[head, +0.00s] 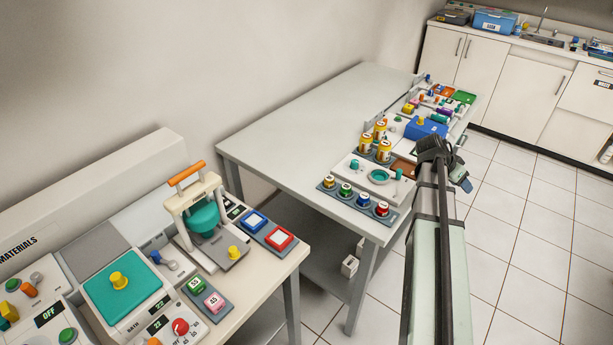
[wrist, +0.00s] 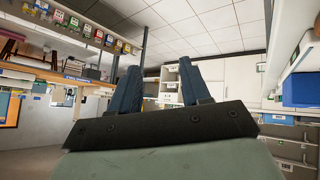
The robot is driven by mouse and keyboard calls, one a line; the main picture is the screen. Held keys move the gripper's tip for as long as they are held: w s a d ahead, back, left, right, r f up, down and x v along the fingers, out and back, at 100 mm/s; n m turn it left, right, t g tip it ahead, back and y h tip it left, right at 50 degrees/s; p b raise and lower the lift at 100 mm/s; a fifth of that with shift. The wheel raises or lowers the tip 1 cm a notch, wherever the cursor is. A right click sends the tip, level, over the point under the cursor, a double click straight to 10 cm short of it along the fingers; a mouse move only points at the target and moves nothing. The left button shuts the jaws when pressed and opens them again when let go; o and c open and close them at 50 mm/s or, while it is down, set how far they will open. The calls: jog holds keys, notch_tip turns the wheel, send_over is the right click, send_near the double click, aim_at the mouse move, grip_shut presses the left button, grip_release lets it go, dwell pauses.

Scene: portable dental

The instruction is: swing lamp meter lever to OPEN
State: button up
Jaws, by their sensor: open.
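I cannot pick out the lamp meter or its OPEN mark by any readable label. Small coloured devices (head: 455,104) crowd the far right end of the grey table in the head view, too small to tell a lever among them. My gripper (head: 437,148) is at the table's right edge, near a blue box (head: 425,127), and my arm hides part of that side. In the wrist view my gripper (wrist: 158,78) shows two dark blue fingers apart, with nothing between them. That view looks toward shelves and the ceiling, with no lever visible.
The grey table (head: 290,120) is bare on its left and middle. Yellow-labelled jars (head: 384,150) and a row of coloured caps (head: 363,199) stand near my arm. A nearer bench holds a teal-topped bath (head: 130,295) and an orange-handled press (head: 187,174). Tiled floor (head: 510,240) is clear at right.

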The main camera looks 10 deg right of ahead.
jog(key=w+a+r+n+t+y, duration=0.1)
jog(key=w+a+r, duration=0.1)
jog(key=w+a, duration=0.5)
jog(key=w+a+r+n+t, duration=0.1)
jog(key=w+a+r+n, duration=0.1)
jog(key=a, duration=0.9)
jog(key=w+a+r+n+t+y, duration=0.1)
jog(key=w+a+r, duration=0.1)
jog(key=w+a, duration=0.5)
jog(key=s+a+r+n+y, duration=0.1)
jog(key=a+r+n+y, duration=0.15)
jog(key=a, duration=1.55)
jog(key=a+r+n+y, duration=0.1)
jog(key=a+n, duration=0.2)
jog(key=a, duration=1.5)
jog(key=s+a+r+n+y, duration=0.1)
jog(key=s+a, duration=0.2)
jog(key=a, duration=0.6)
jog(key=s+a+r+n+y, duration=0.1)
jog(key=s+a+n, duration=0.15)
jog(key=a, duration=0.55)
jog(key=n+g+y, duration=0.1)
jog(key=n+g, duration=0.2)
jog(key=n, duration=0.4)
send_near(24, 286)
notch_tip(24, 286, down, 9)
jog(key=shift+w+d+r, duration=0.1)
jog(key=shift+w+d, duration=0.05)
